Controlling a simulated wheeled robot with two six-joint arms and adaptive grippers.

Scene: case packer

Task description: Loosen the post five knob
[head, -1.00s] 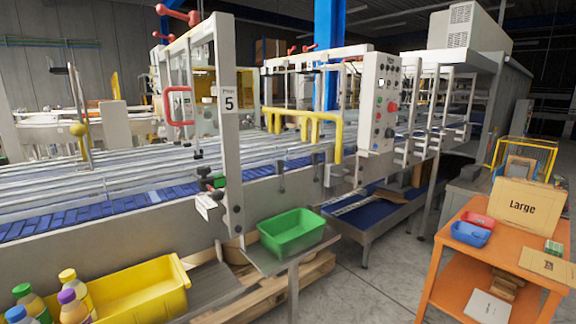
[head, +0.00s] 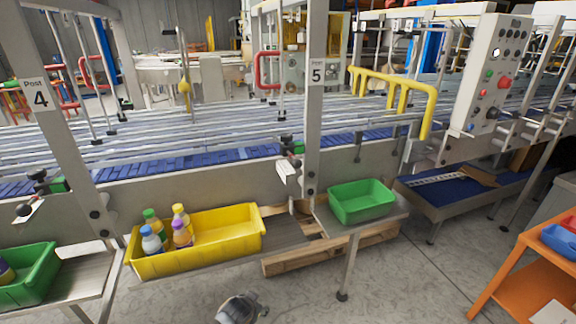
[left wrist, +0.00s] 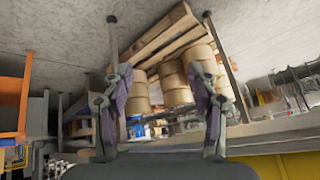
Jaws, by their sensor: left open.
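Post five (head: 315,110), a grey upright with a "5" label, stands right of centre in the head view. At its left side, at the conveyor edge, is a small clamp with a dark knob (head: 296,163), a white bracket (head: 286,173) and a green piece (head: 298,147). The knob is small and its detail is unclear. My left gripper (left wrist: 158,62) is open and empty in the left wrist view, which is upside down. A grey part of my arm shows at the bottom of the head view, low and well apart from the knob. My right gripper is not in view.
A yellow bin (head: 195,252) with several bottles and a green bin (head: 362,203) sit on shelves below the conveyor. Post four (head: 42,110) stands left. A pallet (head: 330,246) lies beneath. An orange trolley (head: 510,272) stands right. Floor in front is clear.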

